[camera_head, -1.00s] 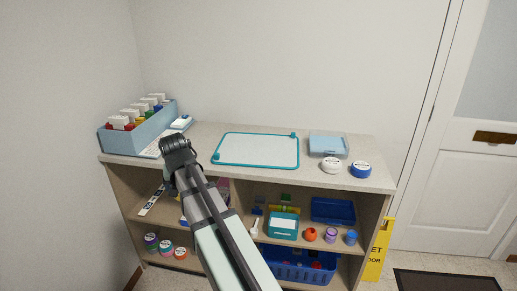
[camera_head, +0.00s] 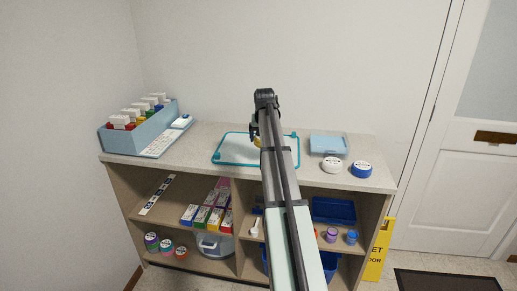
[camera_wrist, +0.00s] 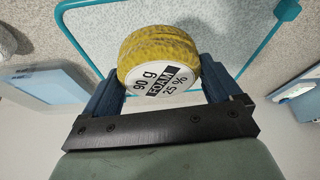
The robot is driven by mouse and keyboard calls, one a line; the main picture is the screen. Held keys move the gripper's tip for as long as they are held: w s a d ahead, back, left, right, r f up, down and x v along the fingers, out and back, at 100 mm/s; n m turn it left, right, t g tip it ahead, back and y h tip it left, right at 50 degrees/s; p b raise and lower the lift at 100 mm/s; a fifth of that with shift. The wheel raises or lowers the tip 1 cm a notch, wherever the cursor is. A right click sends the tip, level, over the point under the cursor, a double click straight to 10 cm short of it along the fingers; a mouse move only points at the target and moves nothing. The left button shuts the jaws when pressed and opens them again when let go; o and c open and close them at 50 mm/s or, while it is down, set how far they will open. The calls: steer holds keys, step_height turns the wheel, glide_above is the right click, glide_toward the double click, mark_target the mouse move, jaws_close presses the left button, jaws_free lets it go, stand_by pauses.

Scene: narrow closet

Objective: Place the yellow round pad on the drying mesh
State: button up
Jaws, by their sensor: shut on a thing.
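The yellow round pad (camera_wrist: 158,58) is held between the two fingers of my gripper (camera_wrist: 160,92) in the wrist view. Its white label reads "90 g FOAM 25 %". In the head view, a bit of the yellow pad (camera_head: 257,142) shows beside my gripper (camera_head: 256,132), and my arm hides the rest. The drying mesh, a white panel with a teal frame (camera_head: 228,163), lies on the countertop. My gripper is above it, and my arm covers its middle and right part. The teal frame (camera_wrist: 250,62) also shows beyond the pad in the wrist view.
A blue bin of coloured bottles or packs (camera_head: 145,128) stands at the counter's left. Shelves below hold boxes and tubs.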

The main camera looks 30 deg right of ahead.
steer(key=w+d+r+n+t+y, duration=0.1)
steer(key=w+d+n, duration=0.4)
steer(key=d, duration=0.5)
steer(key=shift+w+d+y, duration=0.35)
steer(key=shift+w+y, duration=0.15)
steer(key=shift+w, duration=0.65)
steer(key=shift+f, duration=4.5)
steer(key=shift+f, duration=0.1)
steer(key=o, duration=0.8)
steer(key=shift+c, duration=0.2)
steer(key=v, duration=1.2)
